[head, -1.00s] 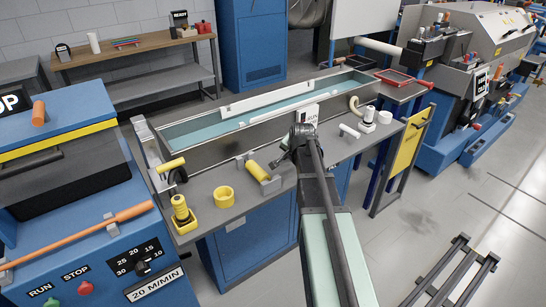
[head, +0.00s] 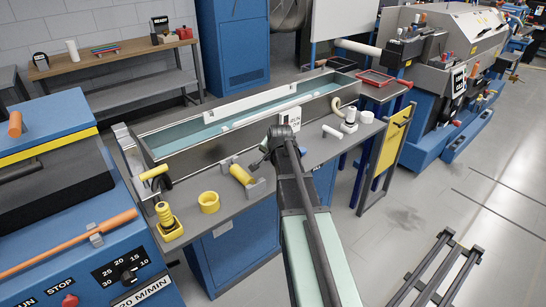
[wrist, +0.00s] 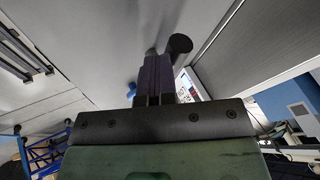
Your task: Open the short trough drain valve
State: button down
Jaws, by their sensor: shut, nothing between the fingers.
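A long grey trough (head: 200,150) with pale blue-green liquid lies along the bench in the head view. I cannot clearly pick out its drain valve. A white upright fitting (head: 349,122) stands at the right end of the bench, and a yellow-handled part (head: 153,173) is at the left end. My gripper (head: 264,152) is over the bench in front of the trough, partly hidden by my arm. In the wrist view, my gripper's dark fingers (wrist: 157,75) are together and hold nothing. A dark round knob (wrist: 180,43) shows just beyond them; contact cannot be told.
A yellow cylinder on a grey bracket (head: 242,175), a yellow ring (head: 208,202) and a yellow bottle (head: 167,220) stand on the bench left of my arm. A white sign (head: 290,121) is behind my arm. The floor at right (head: 400,215) is mostly clear.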

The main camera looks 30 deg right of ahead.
jog(key=s, duration=0.2)
jog(key=s+r+p, duration=0.1)
jog(key=s, duration=0.1)
jog(key=shift+s+d, duration=0.15)
jog(key=a+p+v, duration=0.1)
jog(key=p+v, duration=0.7)
jog(key=v, duration=0.1)
jog(key=shift+w+r, duration=0.2)
jog(key=shift+r, duration=0.15)
